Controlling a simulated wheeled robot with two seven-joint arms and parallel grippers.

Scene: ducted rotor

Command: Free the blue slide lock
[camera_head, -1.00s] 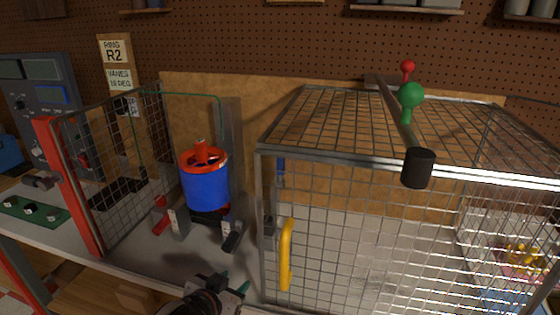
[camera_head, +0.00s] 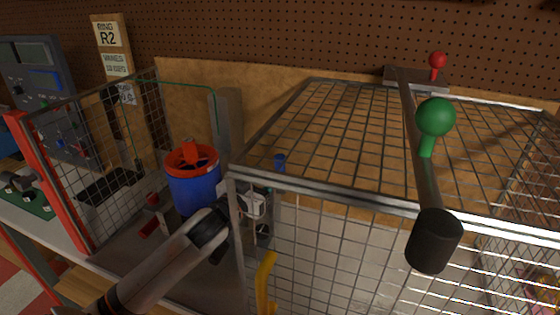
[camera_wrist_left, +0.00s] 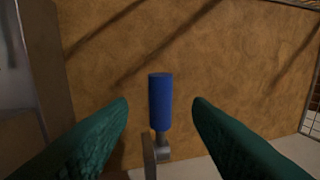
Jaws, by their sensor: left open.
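In the left wrist view the blue slide lock (camera_wrist_left: 160,88) stands upright on a grey metal stem. My left gripper (camera_wrist_left: 160,108) is open, with one green fingertip on each side of the handle and a visible gap on both sides. In the head view my left arm reaches from the lower left to the corner post; the left gripper (camera_head: 266,194) is partly hidden by the cage frame. My right gripper is not in view.
The wire cage (camera_head: 330,195) has a yellow handle (camera_head: 265,285) in front. A black-ended bar with a green ball knob (camera_head: 435,118) crosses its top; a red knob (camera_head: 438,60) stands behind.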

